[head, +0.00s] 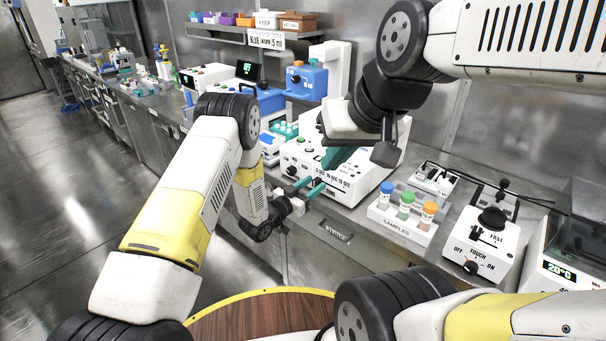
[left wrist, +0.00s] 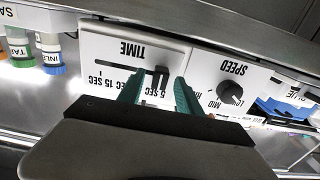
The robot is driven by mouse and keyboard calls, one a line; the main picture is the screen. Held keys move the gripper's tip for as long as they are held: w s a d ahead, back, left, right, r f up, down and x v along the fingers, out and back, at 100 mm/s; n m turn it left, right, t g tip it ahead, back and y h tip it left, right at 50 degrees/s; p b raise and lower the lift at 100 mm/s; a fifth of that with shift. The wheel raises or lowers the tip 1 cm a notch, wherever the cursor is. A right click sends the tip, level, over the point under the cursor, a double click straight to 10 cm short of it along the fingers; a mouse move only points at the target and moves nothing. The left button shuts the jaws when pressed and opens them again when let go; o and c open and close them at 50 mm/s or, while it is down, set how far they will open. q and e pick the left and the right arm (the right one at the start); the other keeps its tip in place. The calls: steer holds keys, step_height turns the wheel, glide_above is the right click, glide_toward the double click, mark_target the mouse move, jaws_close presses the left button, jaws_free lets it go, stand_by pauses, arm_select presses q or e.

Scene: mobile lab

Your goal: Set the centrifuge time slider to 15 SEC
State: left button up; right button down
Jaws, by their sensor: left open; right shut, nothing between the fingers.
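The white centrifuge (head: 352,190) stands on the steel bench in the head view. Its front panel shows upside down in the left wrist view, with a TIME slot and a dark slider knob (left wrist: 161,74). The knob is at the 5 SEC end; the 15 SEC mark (left wrist: 102,82) is at the slot's other end. My left gripper (head: 310,188) is open at the panel; in the left wrist view its teal fingers (left wrist: 158,92) stand either side of the knob, with gaps. Contact cannot be told. My right gripper (head: 338,158) is shut and empty above the centrifuge.
A SPEED dial (left wrist: 230,92) sits beside the slider on the panel. A blue device (head: 306,80) stands behind. The floor at left is clear.

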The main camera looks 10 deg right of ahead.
arm_select(q)
steer(key=shift+w+d, duration=0.1)
steer(key=shift+d, duration=0.1)
jaws_close()
stand_by(1.3)
